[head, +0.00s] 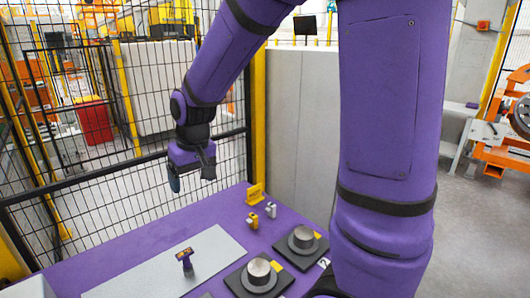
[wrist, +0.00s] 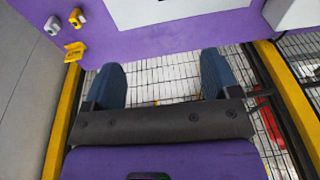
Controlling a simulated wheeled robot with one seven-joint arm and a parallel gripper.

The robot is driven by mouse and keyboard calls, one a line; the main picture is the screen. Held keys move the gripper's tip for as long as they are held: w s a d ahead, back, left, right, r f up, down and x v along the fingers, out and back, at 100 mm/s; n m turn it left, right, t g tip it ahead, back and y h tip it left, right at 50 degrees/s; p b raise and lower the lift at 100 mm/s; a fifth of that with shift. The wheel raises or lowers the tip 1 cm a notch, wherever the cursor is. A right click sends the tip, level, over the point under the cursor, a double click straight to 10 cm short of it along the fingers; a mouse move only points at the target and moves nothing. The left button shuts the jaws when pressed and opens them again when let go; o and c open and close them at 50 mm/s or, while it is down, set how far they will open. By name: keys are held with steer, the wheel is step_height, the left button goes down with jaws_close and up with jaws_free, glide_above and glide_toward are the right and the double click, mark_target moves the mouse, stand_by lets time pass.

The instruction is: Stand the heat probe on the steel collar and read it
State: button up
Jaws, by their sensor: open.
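The heat probe (head: 185,261) looks to be the small purple handheld device with a yellow-framed top, upright on the light grey mat. Two steel collars, a nearer one (head: 258,268) and a farther one (head: 303,238), sit on dark square bases at the right of the purple table. A "2" label lies beside the bases. My gripper (head: 191,178) is open and empty, high over the table's far edge by the mesh fence, well away from probe and collars. In the wrist view its blue fingers (wrist: 161,62) are spread with nothing between them; neither probe nor collars show there.
A yellow bracket (head: 255,193) and small yellow and grey blocks (head: 253,220) stand near the table's back right edge. The grey mat (head: 150,281) is otherwise mostly clear. Black mesh fence (head: 100,190) and a grey wall panel (head: 300,130) close off the back.

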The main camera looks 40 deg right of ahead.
steer(key=s+d+r+t, duration=0.1)
steer(key=s+d+r, duration=0.1)
steer(key=s+r, duration=0.4)
steer(key=s+d+r+t, duration=0.1)
steer(key=s+r, duration=0.5)
steer(key=s, duration=0.9)
steer(key=shift+s+d+r+t+h, duration=0.15)
steer(key=shift+d+r+t+h, duration=0.15)
steer(key=shift+d+t, duration=0.15)
